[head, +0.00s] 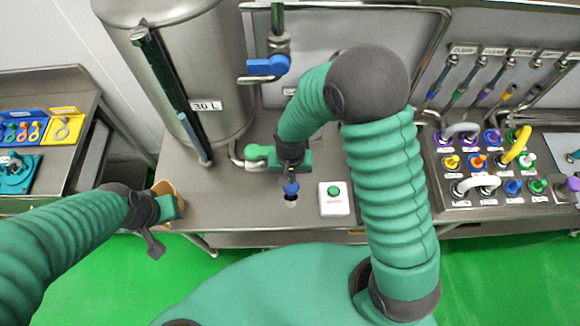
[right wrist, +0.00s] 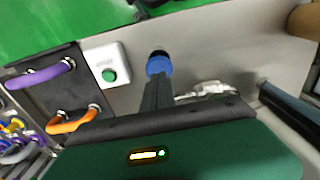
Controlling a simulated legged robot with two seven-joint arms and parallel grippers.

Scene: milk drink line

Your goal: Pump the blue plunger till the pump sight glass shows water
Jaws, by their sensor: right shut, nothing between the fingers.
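The blue plunger (head: 291,188) stands on the steel bench in front of the tank, partly covered by my right gripper. In the right wrist view its round blue top (right wrist: 158,63) shows just beyond my fingertips. My right gripper (head: 291,178) is shut and empty, pointing down at the plunger top; in the right wrist view (right wrist: 157,80) I cannot tell whether it touches. I cannot make out the pump sight glass. My left gripper (head: 172,208) is at the bench's front left edge, away from the plunger; its jaws are unclear.
A steel tank (head: 200,65) marked 30 L stands behind, with a dark upright tube. A blue-handled valve (head: 266,66) is on the pipe. A white box with a green button (head: 334,198) sits right of the plunger. A panel of coloured fittings (head: 485,165) is at right. A tan object (head: 166,187) is by my left gripper.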

